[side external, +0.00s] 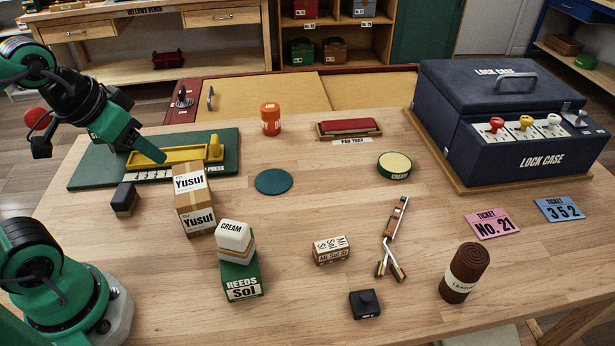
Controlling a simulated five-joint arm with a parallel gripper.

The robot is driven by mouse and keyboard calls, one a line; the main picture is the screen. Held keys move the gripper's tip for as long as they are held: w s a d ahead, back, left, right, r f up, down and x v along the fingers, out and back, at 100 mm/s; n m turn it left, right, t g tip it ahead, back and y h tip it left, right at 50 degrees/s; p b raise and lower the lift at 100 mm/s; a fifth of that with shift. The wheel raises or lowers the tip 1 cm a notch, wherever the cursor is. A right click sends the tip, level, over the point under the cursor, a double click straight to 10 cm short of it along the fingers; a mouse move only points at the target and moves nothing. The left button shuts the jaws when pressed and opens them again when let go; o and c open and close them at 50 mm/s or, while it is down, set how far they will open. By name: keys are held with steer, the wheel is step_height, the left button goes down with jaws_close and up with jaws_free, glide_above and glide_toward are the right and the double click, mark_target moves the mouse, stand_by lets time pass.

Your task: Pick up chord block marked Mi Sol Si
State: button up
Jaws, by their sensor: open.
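The chord block (331,252), a small wooden block with white labels, sits on the table in the front middle. Its front label appears to read Mi Sol Si; the lettering on its top is too small to be sure of. My gripper (148,150) is at the left, above the green board with the yellow press, well up and left of the block. It is open and holds nothing that I can see. Its two fingers overlap from this side, so the gap between them is hard to see. Nothing hides the block.
Left of the block stand a green Reeds box (240,278) with a Cream block (234,238) on it, and a Yusuf carton (194,198). Right of it lies a jointed wooden piece (392,240). A black block (365,304) is in front, a leather roll (464,273) farther right.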

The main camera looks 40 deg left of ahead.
stand_by(0.3)
steer(key=m+g, duration=0.5)
steer(key=m, duration=0.2)
glide_above(332, 243)
steer(key=f, duration=1.5)
steer(key=shift+a+f, duration=0.25)
steer(key=shift+a, duration=0.05)
steer(key=shift+d+f+g, duration=0.3)
steer(key=shift+d+f, duration=0.1)
steer(key=shift+f, duration=1.35)
